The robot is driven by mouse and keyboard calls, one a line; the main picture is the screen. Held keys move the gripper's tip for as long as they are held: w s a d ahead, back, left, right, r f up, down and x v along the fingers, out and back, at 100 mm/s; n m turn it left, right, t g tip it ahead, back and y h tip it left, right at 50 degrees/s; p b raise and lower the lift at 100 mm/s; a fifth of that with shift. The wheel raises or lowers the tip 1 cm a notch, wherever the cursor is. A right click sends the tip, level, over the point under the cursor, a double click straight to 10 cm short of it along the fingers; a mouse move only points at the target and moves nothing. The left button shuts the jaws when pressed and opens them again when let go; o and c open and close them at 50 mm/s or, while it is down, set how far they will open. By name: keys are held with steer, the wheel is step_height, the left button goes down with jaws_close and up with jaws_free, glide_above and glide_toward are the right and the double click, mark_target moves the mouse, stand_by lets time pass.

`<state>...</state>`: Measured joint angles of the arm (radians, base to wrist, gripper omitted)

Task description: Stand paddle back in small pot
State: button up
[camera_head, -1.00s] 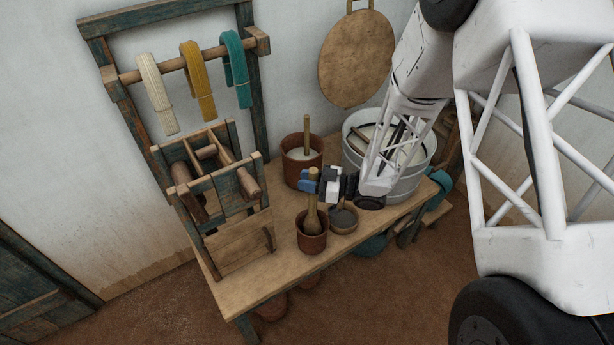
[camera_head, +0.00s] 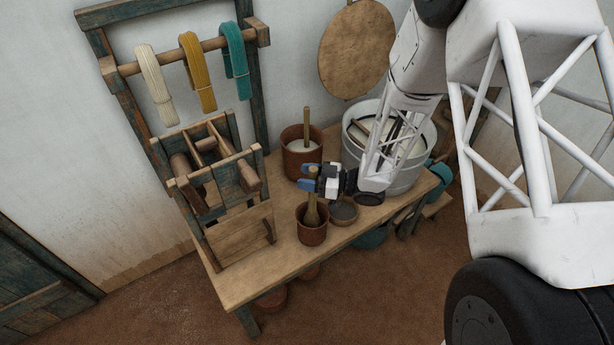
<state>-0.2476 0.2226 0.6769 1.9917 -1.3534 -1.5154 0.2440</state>
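The small pot (camera_head: 312,236) is a reddish-brown clay pot near the front edge of the wooden table. The wooden paddle (camera_head: 312,213) stands nearly upright in it, with its lower end hidden inside the pot. My gripper (camera_head: 310,178) reaches in from the right at the height of the handle's top. Its blue fingertips look spread apart, with the handle top between or just beside them; contact is too small to tell.
A larger clay pot (camera_head: 297,163) with pale contents and a stick stands behind. A small bowl (camera_head: 343,212) is right of the small pot. A large metal tub (camera_head: 419,168) is further right. A wooden winding frame (camera_head: 237,246) is at left. The table's (camera_head: 262,281) front left is bare.

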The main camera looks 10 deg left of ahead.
steer(key=shift+o, duration=0.4)
steer(key=shift+d, duration=0.1)
steer(key=d, duration=0.7)
steer(key=shift+d, duration=0.3)
steer(key=shift+w, duration=0.1)
stand_by(0.6)
